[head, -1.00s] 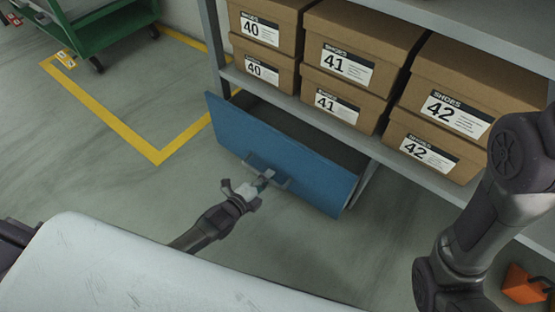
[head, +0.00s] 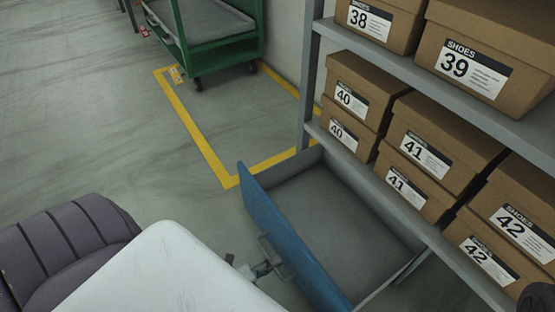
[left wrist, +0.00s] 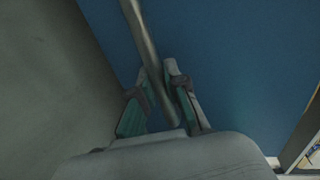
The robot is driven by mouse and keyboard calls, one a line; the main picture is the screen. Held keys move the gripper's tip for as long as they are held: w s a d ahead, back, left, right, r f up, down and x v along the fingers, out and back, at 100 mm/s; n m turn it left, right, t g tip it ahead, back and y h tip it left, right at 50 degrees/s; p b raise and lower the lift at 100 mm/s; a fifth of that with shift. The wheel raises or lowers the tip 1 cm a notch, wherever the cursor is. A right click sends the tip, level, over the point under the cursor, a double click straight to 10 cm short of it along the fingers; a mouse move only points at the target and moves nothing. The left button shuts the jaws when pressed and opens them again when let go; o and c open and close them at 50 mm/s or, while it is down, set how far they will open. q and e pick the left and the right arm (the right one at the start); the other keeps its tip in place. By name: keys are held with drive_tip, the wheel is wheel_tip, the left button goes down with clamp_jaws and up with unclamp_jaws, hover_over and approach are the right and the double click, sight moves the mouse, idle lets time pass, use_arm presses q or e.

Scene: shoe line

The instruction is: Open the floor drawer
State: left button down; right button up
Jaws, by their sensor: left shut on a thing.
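The floor drawer has a blue front (head: 288,240) and a grey inside (head: 335,205). It stands pulled out from under the shelf in the head view, and its inside looks empty. Its bar handle (head: 275,255) is on the blue front. My left gripper (head: 262,268) is shut on this handle, partly hidden by my white body. In the left wrist view the handle (left wrist: 143,35) runs between the two fingers of my left gripper (left wrist: 160,95), in front of the blue drawer front (left wrist: 235,70). My right gripper is not in view.
The grey shelf (head: 308,90) above the drawer holds several brown shoe boxes (head: 440,140). A green cart (head: 225,50) stands at the back, near yellow floor tape (head: 205,150). The grey floor at left (head: 90,110) is clear.

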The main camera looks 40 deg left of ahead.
use_arm(q)
drive_tip(key=c, duration=1.2)
unclamp_jaws()
drive_tip(key=v, duration=1.2)
